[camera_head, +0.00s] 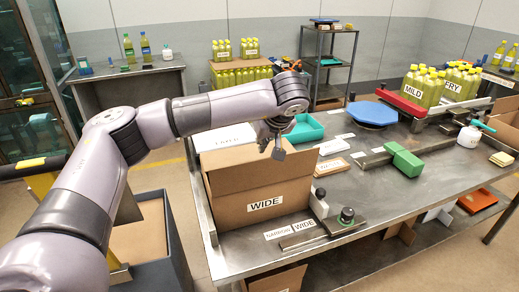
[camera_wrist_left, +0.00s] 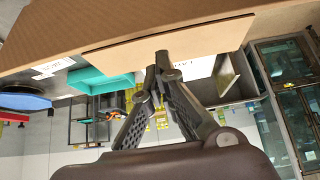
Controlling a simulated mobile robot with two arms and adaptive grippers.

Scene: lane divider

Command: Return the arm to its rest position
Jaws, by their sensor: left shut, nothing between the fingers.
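My left arm (camera_head: 160,125) comes in from the left in the head view and reaches over the metal bench. Its gripper (camera_head: 278,148) hangs above the open cardboard box marked WIDE (camera_head: 262,205). In the left wrist view the left gripper (camera_wrist_left: 160,58) has its fingertips together, with nothing between them. The cardboard box (camera_wrist_left: 60,38) fills the top of that view, with a cardboard panel (camera_wrist_left: 200,42) near the fingertips; I cannot tell whether they touch. My right gripper is not in view.
On the metal bench (camera_head: 375,195) are a teal tray (camera_head: 305,129), a blue octagonal plate (camera_head: 372,112), a green block (camera_head: 405,160) and a red tray (camera_head: 400,104) near yellow bottles. A black-knobbed clamp (camera_head: 346,215) stands right of the box. A dark bin (camera_head: 165,255) stands left of the bench.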

